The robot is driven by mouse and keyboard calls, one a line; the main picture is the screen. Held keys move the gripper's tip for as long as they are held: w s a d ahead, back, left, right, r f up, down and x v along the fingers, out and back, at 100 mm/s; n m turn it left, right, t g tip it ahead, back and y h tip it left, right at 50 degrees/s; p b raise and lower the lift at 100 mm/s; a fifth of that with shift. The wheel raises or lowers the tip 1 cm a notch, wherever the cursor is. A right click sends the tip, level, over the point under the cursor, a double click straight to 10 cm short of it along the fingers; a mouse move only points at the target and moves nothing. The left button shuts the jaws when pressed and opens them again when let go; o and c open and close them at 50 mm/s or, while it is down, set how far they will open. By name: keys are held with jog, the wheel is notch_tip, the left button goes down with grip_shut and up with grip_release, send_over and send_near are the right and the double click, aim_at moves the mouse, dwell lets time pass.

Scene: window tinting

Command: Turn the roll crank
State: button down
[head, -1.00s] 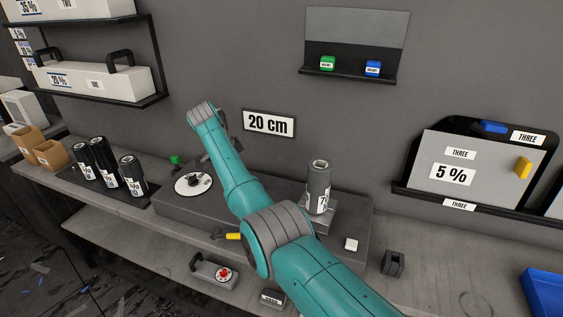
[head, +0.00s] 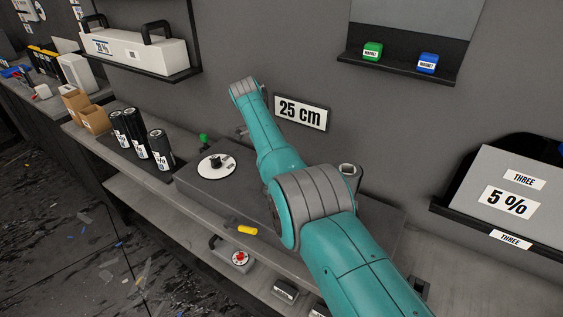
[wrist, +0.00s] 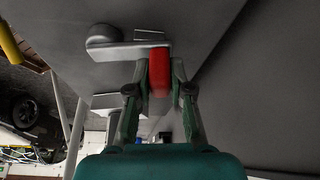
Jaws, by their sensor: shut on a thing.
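In the wrist view, my gripper (wrist: 159,88) is shut on the red handle (wrist: 159,72) of the crank. A flat metal crank arm (wrist: 128,51) runs from the handle to a round grey hub (wrist: 103,36) at the left. In the head view, my arm hides the gripper and the crank. The grey machine (head: 205,190) lies on the bench, with a white dial (head: 216,165) on its left part. A wall sign (head: 301,113) behind it reads 25 cm. The grey roll (head: 350,171) is mostly hidden behind my arm; only its top shows.
Several dark rolls (head: 161,148) stand left of the machine, beside cardboard boxes (head: 94,118). A yellow handle (head: 247,230) is at the front. A wall shelf (head: 400,71) holds green and blue magnets. A 5 % panel (head: 507,202) stands at the right.

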dwell(0.4)
jog(key=c, duration=1)
grip_release()
jog(key=shift+c, duration=0.2)
